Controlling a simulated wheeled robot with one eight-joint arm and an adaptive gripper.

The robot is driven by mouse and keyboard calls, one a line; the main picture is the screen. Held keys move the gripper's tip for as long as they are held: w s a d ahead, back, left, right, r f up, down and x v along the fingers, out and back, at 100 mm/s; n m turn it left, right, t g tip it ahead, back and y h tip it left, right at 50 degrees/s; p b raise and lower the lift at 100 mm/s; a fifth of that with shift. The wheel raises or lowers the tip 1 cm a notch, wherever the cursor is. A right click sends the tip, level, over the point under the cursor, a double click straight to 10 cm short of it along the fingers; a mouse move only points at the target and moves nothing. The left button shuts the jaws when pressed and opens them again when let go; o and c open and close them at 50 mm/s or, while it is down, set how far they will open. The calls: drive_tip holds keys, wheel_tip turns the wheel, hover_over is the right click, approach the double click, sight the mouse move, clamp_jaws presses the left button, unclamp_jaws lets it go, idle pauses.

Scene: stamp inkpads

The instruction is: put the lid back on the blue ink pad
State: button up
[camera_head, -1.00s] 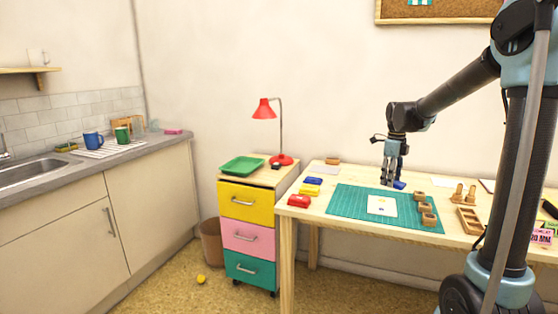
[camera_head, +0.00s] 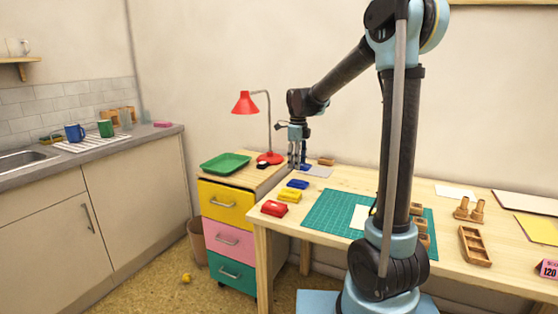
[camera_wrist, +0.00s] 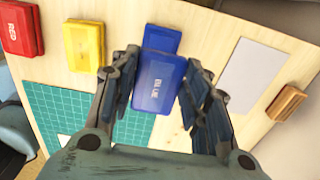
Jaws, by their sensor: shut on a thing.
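My gripper (camera_head: 299,163) is shut on the blue lid (camera_wrist: 158,82), which is marked BLUE and sits between the fingers in the wrist view. In the head view the lid is a small blue patch at the fingertips, above the desk's back left part. The blue ink pad (camera_head: 298,184) lies on the desk, behind the yellow pad. In the wrist view the blue pad (camera_wrist: 163,37) shows just beyond the lid, which partly covers it. The gap in height between lid and pad is hard to tell.
The yellow pad (camera_head: 289,196) and red pad (camera_head: 274,209) lie in a row with the blue pad. A grey sheet (camera_wrist: 254,76) and a wooden block (camera_wrist: 286,103) lie on the other side. The green mat (camera_head: 322,215) is to the right. A red lamp (camera_head: 270,157) stands to the left.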

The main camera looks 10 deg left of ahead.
sight(294, 180)
drive_tip(key=shift+w+a, duration=0.25)
drive_tip(key=shift+a, duration=0.1)
drive_tip(key=shift+s+a, duration=0.1)
drive_tip(key=shift+f, duration=0.1)
drive_tip(key=shift+f, duration=2.7)
drive_tip(key=shift+f, duration=0.55)
idle(1.2)
drive_tip(key=o, duration=0.9)
drive_tip(key=shift+c, duration=0.2)
drive_tip(key=shift+o, duration=0.6)
